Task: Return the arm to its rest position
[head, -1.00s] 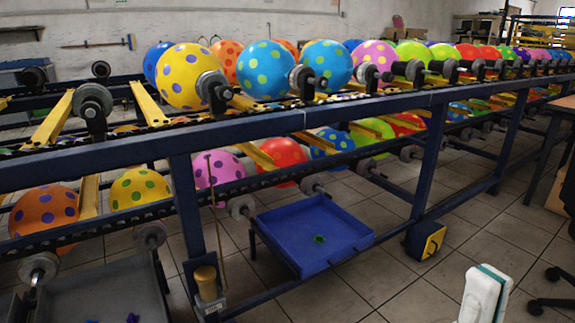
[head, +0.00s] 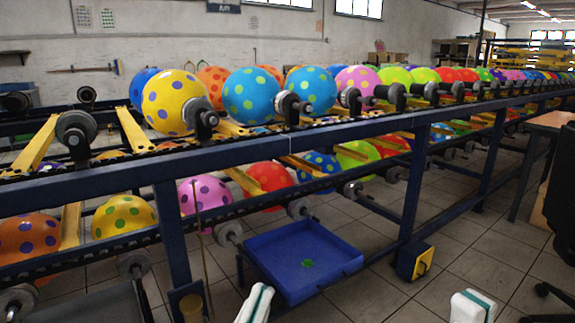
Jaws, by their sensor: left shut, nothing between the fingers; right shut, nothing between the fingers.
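My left gripper (head: 255,304) shows at the bottom edge, left of the middle, as a white shape with a green strip. It is shut and empty, and appears just in front of the blue tray. My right gripper (head: 472,307) shows at the bottom edge, further right, over the tiled floor. It is also white with green, shut and empty. Only the upper ends of both are in view; the rest of both arms is cut off by the frame.
A blue rack (head: 340,137) runs across the view with spotted balloons, such as a yellow one (head: 170,102), on two levels. The blue tray (head: 325,236) juts out below, holding a small green piece (head: 307,264). A black chair (head: 562,190) stands at right. Tiled floor (head: 435,275) is open.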

